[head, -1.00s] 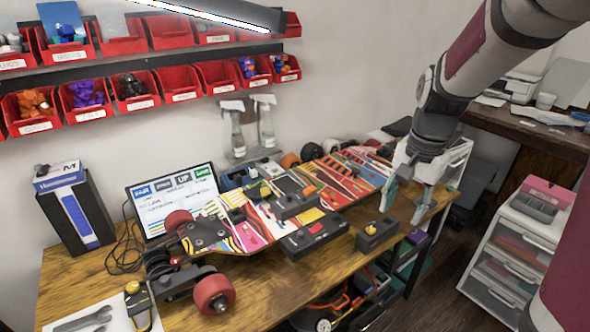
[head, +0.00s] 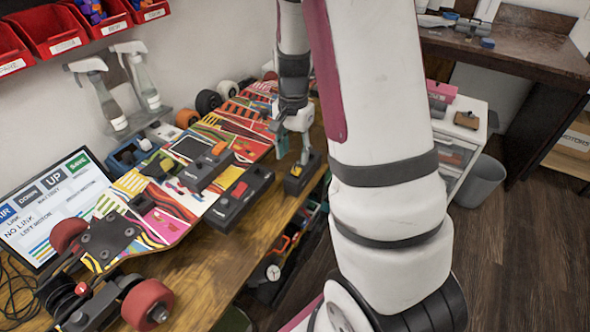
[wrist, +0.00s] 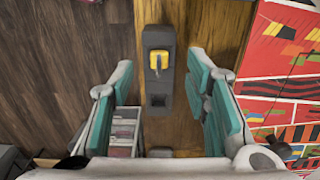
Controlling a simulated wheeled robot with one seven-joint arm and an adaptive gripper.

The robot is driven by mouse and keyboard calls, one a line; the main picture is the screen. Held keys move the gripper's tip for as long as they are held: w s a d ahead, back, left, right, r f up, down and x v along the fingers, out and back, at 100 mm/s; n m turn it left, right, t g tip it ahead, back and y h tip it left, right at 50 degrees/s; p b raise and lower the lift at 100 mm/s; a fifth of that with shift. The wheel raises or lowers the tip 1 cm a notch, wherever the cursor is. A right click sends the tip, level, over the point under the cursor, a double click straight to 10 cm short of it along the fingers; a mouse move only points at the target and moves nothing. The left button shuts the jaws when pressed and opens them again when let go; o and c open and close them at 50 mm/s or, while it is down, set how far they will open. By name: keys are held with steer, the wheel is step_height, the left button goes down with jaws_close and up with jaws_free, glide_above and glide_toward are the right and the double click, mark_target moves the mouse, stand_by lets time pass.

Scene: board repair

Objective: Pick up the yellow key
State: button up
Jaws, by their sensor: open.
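The yellow key (wrist: 158,61) sits in a dark box (wrist: 158,98) at the table edge. In the wrist view it lies ahead, between the lines of my two teal fingers. My gripper (wrist: 160,72) is open and empty, with a finger on each side of the box and apart from it. In the head view my gripper (head: 293,146) hangs just above the box (head: 310,168), and a small yellow patch of the key (head: 296,170) shows below the fingers. My arm hides part of the area to the right.
A colourful skateboard deck (head: 215,135) lies on the wooden table (head: 200,266), beside the box. Two more dark boxes, with an orange key (head: 219,148) and a red key (head: 239,189), stand by it. A monitor (head: 55,210) stands at left. White drawers (wrist: 124,130) stand off the table edge.

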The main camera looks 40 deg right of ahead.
mark_target(295, 164)
steer(key=shift+d+f, duration=0.15)
steer(key=shift+f, duration=2.85)
steer(key=shift+c, duration=0.3)
jaws_close()
